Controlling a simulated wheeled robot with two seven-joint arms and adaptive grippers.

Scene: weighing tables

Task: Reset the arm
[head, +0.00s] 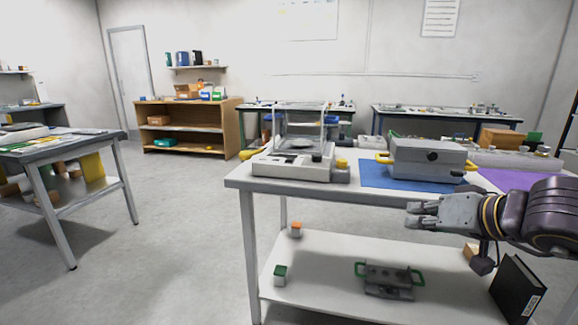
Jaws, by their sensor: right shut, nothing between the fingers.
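My right gripper (424,215) is at the right of the head view, its arm coming in from the right edge. Its fingers point left and are shut with nothing held. It shows in front of the near edge of the weighing table (238,182), apart from the things on it. My left gripper is not in view.
On the table stand a balance with a clear draft shield (291,162) and a grey case with yellow handles (428,158) on a blue mat (372,174). The lower shelf (325,253) holds a green-handled device (388,279) and a black binder (517,290). Open floor lies left.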

